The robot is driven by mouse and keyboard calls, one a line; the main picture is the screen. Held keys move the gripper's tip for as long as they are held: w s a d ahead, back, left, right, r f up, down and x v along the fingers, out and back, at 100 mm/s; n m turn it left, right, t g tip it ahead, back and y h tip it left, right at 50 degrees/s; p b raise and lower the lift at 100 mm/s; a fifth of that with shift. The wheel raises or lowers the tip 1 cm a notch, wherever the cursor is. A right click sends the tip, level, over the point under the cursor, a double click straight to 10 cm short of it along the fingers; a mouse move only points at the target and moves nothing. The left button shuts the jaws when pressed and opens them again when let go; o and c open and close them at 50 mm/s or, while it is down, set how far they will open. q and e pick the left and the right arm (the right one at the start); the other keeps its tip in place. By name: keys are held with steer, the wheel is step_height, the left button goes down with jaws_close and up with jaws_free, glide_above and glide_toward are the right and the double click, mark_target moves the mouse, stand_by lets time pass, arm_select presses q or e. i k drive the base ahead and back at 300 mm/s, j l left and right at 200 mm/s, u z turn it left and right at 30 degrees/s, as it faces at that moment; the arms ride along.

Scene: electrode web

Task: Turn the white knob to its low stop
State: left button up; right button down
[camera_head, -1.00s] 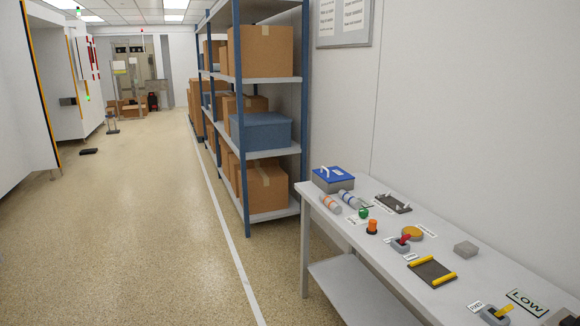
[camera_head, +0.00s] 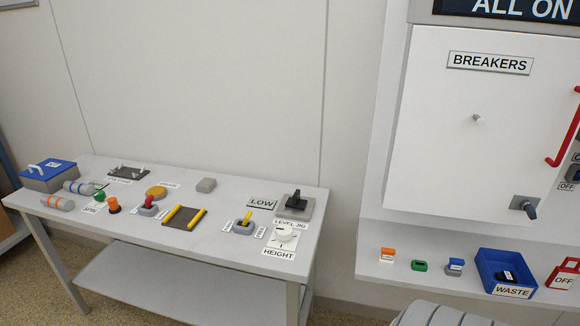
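The white knob (camera_head: 285,234) sits on a white plate labelled HEIGHT (camera_head: 279,253), at the right front end of the grey table. Small marks show on the plate around the knob, but its pointer is too small to read. Just behind it is a grey block with a black handle (camera_head: 295,200), with a LEVEL JIG label in front. Neither of my grippers is in view, and nothing touches the knob.
The table (camera_head: 190,275) also holds a yellow-handled lever (camera_head: 246,220), a dark plate with yellow bars (camera_head: 184,217), buttons and a blue-lidded box (camera_head: 48,172). Right of a gap stands a BREAKERS cabinet (camera_head: 470,130) over a ledge with a blue WASTE bin (camera_head: 490,262).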

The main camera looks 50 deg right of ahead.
mark_target(284, 232)
steer(key=z, duration=1.6)
